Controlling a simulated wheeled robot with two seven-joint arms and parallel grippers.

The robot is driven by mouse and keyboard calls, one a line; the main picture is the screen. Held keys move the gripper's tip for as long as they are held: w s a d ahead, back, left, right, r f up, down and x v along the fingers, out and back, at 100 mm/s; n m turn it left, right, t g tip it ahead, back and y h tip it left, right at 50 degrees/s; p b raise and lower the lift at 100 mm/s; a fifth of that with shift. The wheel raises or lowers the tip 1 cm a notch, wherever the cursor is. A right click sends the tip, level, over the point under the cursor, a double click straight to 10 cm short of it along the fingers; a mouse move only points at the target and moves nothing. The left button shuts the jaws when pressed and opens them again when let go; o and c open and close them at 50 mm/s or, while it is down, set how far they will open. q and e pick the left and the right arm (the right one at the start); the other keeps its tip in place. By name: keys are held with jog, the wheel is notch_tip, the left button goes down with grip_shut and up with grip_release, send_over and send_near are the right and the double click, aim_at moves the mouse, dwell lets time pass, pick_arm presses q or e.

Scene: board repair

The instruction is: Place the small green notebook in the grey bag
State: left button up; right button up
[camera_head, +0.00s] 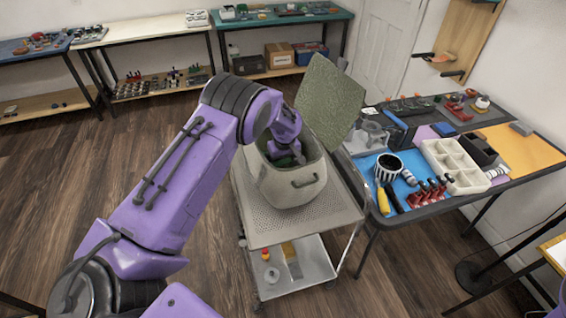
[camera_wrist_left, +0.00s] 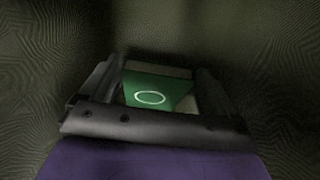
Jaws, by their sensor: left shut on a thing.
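The grey bag (camera_head: 290,188) stands open on a metal cart, with a dark handle on its front side. My left gripper (camera_head: 286,158) reaches down into the bag's opening from above. In the left wrist view my left gripper (camera_wrist_left: 158,90) is shut on the small green notebook (camera_wrist_left: 160,93), which has a pale oval ring on its cover. Dark walls of the bag's inside (camera_wrist_left: 275,75) surround it in that view. The notebook's lower end and whether it touches the bag's floor cannot be told. My right gripper is not in view.
A grey-green textured panel (camera_head: 330,100) rises behind the bag. The cart's top (camera_head: 290,228) is bare in front of the bag. At right, a table holds a striped cup (camera_head: 388,167), a white divided tray (camera_head: 455,165) and several tools.

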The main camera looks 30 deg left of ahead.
pick_arm(q)
jog(key=shift+f, duration=0.1)
jog(key=o, duration=0.8)
jog(key=shift+w, duration=0.15)
jog(key=shift+o, duration=0.2)
notch_tip(320, 180, up, 12)
jog(key=s+d+b, duration=0.1)
jog(key=b, duration=0.1)
jog(key=shift+d, duration=0.2)
jog(key=shift+s, duration=0.1)
